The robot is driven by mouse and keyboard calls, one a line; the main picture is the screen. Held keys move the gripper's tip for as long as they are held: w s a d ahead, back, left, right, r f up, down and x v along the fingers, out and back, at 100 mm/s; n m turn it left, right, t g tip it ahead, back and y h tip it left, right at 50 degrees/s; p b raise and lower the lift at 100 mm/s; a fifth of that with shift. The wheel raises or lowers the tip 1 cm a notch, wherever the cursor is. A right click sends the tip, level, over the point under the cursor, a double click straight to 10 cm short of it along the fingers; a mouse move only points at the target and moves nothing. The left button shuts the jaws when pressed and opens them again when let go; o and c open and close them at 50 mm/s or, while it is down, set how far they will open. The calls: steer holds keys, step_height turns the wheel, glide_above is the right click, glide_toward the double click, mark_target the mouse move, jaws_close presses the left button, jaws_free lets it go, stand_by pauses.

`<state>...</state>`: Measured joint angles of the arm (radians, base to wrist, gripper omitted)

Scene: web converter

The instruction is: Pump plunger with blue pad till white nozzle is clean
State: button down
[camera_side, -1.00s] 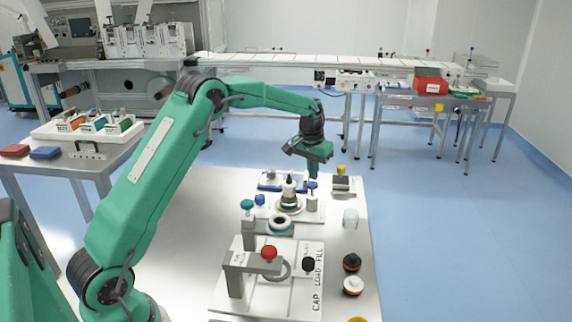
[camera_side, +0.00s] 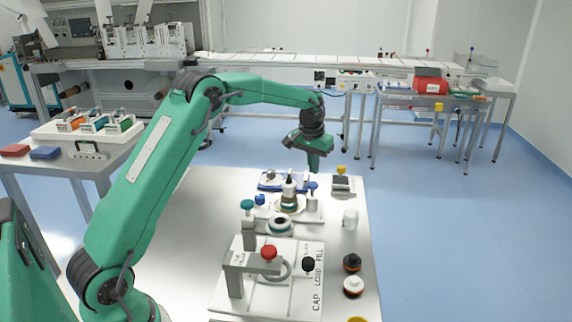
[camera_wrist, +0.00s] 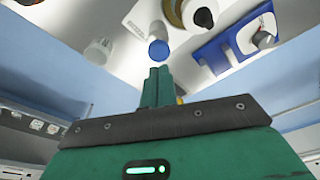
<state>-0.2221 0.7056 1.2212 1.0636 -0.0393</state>
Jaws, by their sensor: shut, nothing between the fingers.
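The plunger (camera_side: 312,202) is a pale upright cylinder topped by a blue pad (camera_side: 312,186), on a white plate at the far side of the table. The blue pad also shows in the wrist view (camera_wrist: 158,51), just beyond my fingertips. My gripper (camera_side: 314,169) points down above the pad, shut and empty, with a small gap between them. It also shows in the wrist view (camera_wrist: 160,71). Beside the plunger stands a bottle-like piece with a dark tip (camera_side: 289,178) on a round base. I cannot make out the white nozzle or its cleanness for sure.
A blue tray with a knob (camera_wrist: 228,52) lies beyond the bottle piece. A yellow-topped block (camera_side: 341,182) and a clear cup (camera_side: 350,218) stand to the right. A red-knobbed fixture (camera_side: 269,253) is nearer. The table's right edge is close.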

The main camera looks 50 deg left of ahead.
mark_target(313, 184)
step_height(313, 184, up, 4)
steer(key=shift+r, duration=0.1)
stand_by(0.4)
steer(key=s+d+r+m+t, duration=0.1)
steer(key=s+d+r, duration=0.4)
steer(key=s, duration=0.4)
steer(key=s+d+r+m+t, duration=0.1)
steer(key=s+d+r, duration=0.3)
steer(key=s+r, duration=0.3)
steer(key=s+d+f+t, duration=0.1)
steer(key=s+d+f, duration=0.1)
steer(key=s, duration=0.8)
steer(key=s+d+f+m, duration=0.1)
steer(key=s+d+f, duration=0.1)
steer(key=s, duration=0.8)
steer(key=shift+s+d+f+t, duration=0.15)
steer(key=shift+f+t, duration=0.25)
steer(key=shift+f, duration=0.25)
